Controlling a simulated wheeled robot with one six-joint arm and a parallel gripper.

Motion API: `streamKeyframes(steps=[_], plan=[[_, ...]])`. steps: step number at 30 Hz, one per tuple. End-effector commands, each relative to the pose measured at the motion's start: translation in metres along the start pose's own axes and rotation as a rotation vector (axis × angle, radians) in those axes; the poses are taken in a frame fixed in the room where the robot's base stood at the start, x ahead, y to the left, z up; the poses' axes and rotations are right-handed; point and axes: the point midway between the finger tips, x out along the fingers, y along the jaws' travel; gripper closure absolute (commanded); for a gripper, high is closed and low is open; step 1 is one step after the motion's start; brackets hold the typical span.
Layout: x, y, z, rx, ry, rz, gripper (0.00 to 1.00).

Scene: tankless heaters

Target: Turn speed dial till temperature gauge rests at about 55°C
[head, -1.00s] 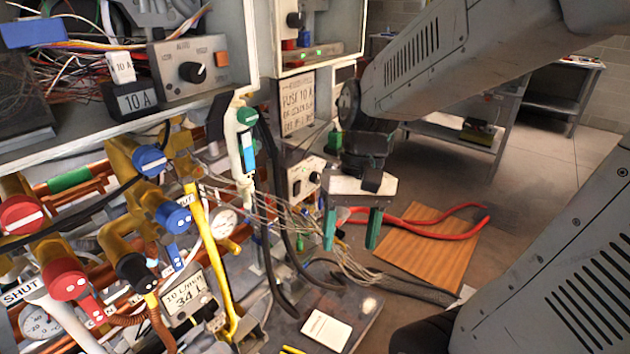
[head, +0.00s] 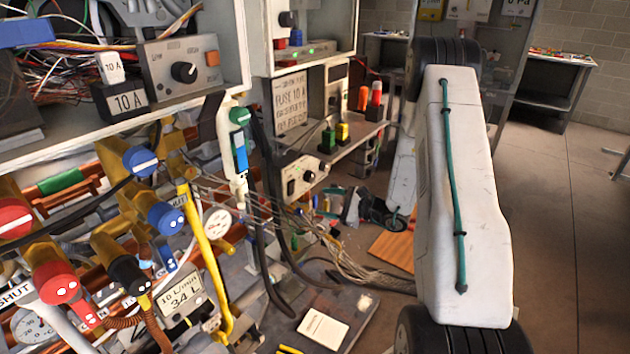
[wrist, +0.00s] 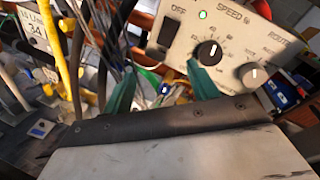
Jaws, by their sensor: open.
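The speed dial (wrist: 209,52) is a black knob with a white pointer line on a pale panel (wrist: 180,35) in the wrist view. Its pointer leans up and to the right. My gripper (wrist: 160,90) is open, with two green fingers. The right fingertip is just below and left of the dial; I cannot tell if it touches. Nothing is between the fingers. In the head view the panel (head: 298,172) stands left of my gripper, whose fingers are hard to make out. Two round gauges, one central (head: 217,223) and one lower left (head: 33,326), are too small to read.
A second knob marked ROUTE (wrist: 252,74) sits right of the dial, and a dark OFF switch (wrist: 168,32) left of it. Yellow pipes (head: 207,260), coloured valves (head: 163,217) and loose cables (head: 350,265) crowd the left. Open floor (head: 550,220) lies right.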

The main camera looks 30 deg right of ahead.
Motion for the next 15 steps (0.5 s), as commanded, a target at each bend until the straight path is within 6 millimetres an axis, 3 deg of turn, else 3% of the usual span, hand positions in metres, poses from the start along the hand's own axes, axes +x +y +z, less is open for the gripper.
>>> streamKeyframes(steps=[1,6,11,15], plan=[[0.001,-0.013,-0.011,-0.010,0.019,-0.068,0.41],[-0.001,-0.056,-0.019,-0.076,0.057,-0.230,0.41],[0.007,-0.062,-0.019,-0.110,0.062,-0.249,0.41],[0.028,-0.067,-0.019,-0.112,0.060,-0.247,0.41]])
